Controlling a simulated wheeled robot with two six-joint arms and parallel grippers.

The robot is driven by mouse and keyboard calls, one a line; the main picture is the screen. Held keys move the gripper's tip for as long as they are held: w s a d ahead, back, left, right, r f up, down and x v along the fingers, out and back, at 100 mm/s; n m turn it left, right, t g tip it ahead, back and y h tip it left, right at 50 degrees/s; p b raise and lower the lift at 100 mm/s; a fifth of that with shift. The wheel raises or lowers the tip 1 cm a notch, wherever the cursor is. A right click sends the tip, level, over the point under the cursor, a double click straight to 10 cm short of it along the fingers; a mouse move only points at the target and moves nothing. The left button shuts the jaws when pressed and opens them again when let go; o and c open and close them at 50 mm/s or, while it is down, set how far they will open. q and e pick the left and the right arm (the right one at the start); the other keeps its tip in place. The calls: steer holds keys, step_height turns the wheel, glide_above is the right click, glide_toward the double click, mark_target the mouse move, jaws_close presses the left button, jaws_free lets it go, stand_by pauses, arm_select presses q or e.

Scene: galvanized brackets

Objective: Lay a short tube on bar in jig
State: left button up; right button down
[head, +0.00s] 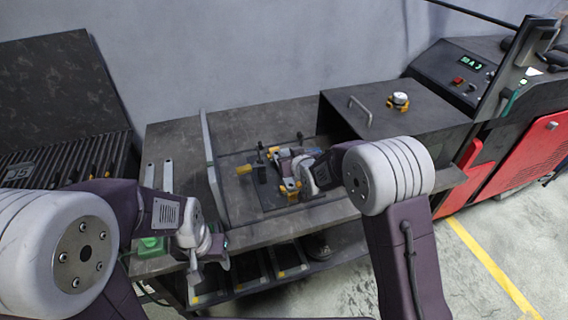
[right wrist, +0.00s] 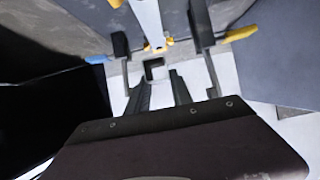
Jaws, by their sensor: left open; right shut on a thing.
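In the right wrist view, my right gripper (right wrist: 160,85) is shut on a short tube (right wrist: 155,68), a dark square hollow piece whose open end shows at the fingertips. A pale bar (right wrist: 147,20) runs from the top of that view toward the tube. Whether tube and bar touch, I cannot tell. In the head view, my right gripper (head: 291,184) is over the jig (head: 268,202), a dark plate with clamps and yellow handles, and hides part of it. My left gripper (head: 209,277) is open and empty, at the front edge of the bench.
Two pale flat strips (head: 168,176) lie on the bench's left. An upright rail (head: 212,165) stands left of the jig. A dark cabinet (head: 390,108) with a handle and a yellow-and-white item (head: 399,101) is at right. Clamp arms (right wrist: 203,45) stand close to my right fingers.

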steer(key=x, duration=0.3)
steer(key=shift+w+a+f, duration=0.25)
step_height(320, 180, down, 3)
steer(key=shift+s+f, duration=0.1)
steer(key=shift+f, duration=0.45)
steer(key=shift+f, duration=0.1)
steer(key=c, duration=1.1)
jaws_free()
